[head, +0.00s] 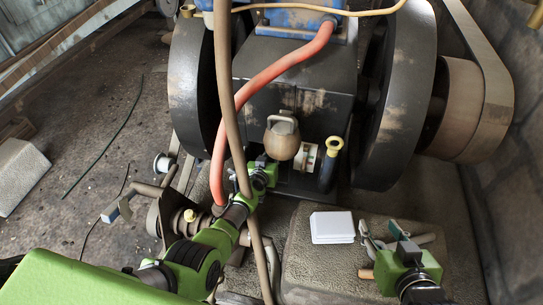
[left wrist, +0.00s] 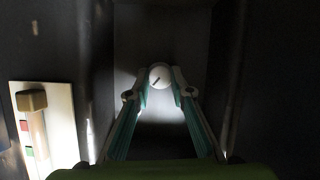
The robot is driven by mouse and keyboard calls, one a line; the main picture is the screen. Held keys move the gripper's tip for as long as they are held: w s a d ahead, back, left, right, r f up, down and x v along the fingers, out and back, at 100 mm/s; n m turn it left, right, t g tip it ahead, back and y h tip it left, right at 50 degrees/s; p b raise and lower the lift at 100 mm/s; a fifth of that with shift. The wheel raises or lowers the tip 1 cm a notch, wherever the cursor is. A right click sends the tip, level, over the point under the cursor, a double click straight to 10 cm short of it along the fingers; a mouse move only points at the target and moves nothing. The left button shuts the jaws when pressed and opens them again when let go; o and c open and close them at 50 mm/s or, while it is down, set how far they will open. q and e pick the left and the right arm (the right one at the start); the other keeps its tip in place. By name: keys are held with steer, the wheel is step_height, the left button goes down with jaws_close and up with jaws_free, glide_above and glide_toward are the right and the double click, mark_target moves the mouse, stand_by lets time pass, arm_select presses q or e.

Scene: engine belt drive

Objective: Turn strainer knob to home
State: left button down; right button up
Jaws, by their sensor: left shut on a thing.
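The strainer knob (left wrist: 160,76) is a small round white dial with a dark line on its face, slanting to the lower left. It sits in a dark recess in the left wrist view. The two fingers of my left gripper (left wrist: 160,90) reach to either side of it and are shut on it. In the head view my left gripper (head: 263,163) is at the engine's dark front, and the knob is hidden there. My right gripper (head: 382,233) is open and empty over the stone block at lower right, its fingers apart.
A lever on a white plate with red and green marks (left wrist: 32,122) is left of the recess. A brown kettle-like vessel (head: 282,138) hangs just above my left gripper. A red hose (head: 270,75) and brown pipe run close by. A white block (head: 332,228) lies on the stone.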

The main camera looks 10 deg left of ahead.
arm_select(q)
steer(key=shift+f, duration=0.1)
steer(key=c, duration=1.8)
jaws_free()
arm_select(e)
steer(key=shift+r, duration=0.1)
